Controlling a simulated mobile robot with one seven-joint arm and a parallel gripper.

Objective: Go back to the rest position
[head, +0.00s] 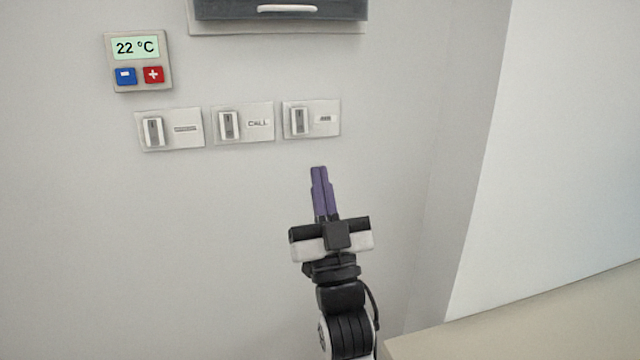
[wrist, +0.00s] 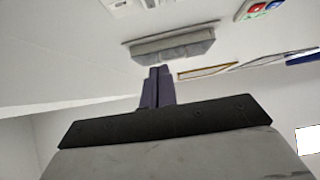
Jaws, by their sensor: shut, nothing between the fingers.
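My gripper (head: 318,170) is shut with nothing in it, its purple fingers pointing up in the head view. It is below the right wall switch (head: 300,120) and apart from it in the picture. My arm rises from the bottom of the head view. In the wrist view the shut fingers (wrist: 159,70) show at the middle, in front of the wall.
The wall holds a middle switch marked CALL (head: 229,125), a left switch (head: 153,131) and a thermostat (head: 138,62) reading 22 °C. A dark drawer-like unit (head: 280,9) with a handle is above. A pale counter (head: 530,315) is at lower right. The left wall is bare.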

